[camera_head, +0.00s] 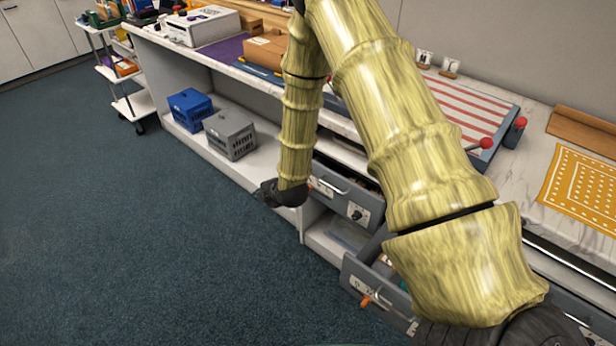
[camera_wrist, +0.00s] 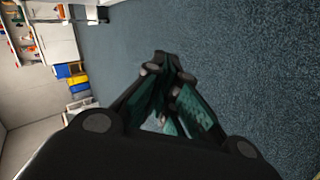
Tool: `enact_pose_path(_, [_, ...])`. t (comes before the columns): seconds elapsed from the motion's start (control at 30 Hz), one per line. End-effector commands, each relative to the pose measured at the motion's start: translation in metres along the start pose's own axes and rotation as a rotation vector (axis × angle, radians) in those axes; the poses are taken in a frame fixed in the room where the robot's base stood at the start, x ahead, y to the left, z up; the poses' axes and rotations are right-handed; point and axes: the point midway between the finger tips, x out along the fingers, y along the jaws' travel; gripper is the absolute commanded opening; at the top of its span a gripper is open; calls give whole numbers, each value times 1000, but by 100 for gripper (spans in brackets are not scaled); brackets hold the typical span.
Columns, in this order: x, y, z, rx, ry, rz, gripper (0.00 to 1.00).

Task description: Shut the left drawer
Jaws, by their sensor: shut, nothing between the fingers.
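A grey drawer (camera_head: 345,200) with a bar handle and a round dark knob or lock on its front stands pulled out under the white counter, left of my arm. Its inside is partly hidden by my arm. A lower grey drawer (camera_head: 372,290) with an orange handle is also pulled out, below and to the right. My gripper (camera_head: 266,193) hangs just left of the upper drawer's front, over the floor side, and no contact shows. It is shut and empty; its fingers also show in the wrist view (camera_wrist: 168,75), pointing over the carpet. No drawer shows in the wrist view.
A blue crate (camera_head: 190,108) and a grey crate (camera_head: 231,134) stand on the low shelf left of the drawers. The marble counter holds a striped board (camera_head: 465,108) and a yellow patterned mat (camera_head: 582,190). A white cart (camera_head: 125,85) stands at the back left. The carpet (camera_head: 130,230) is clear.

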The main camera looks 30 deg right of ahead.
Motion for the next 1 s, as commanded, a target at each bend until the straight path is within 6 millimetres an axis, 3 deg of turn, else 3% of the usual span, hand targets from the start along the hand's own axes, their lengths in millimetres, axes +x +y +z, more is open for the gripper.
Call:
enact_pose_path(0.17, [1, -13, 10, 67, -64, 173, 0])
enact_pose_path(0.37, [-14, -23, 30, 113, -178, 365, 0])
enact_pose_path(0.7, [-66, -46, 66, 105, -425, 649, 0])
enact_pose_path(1.0, [-95, -53, 77, 73, -531, 750, 0])
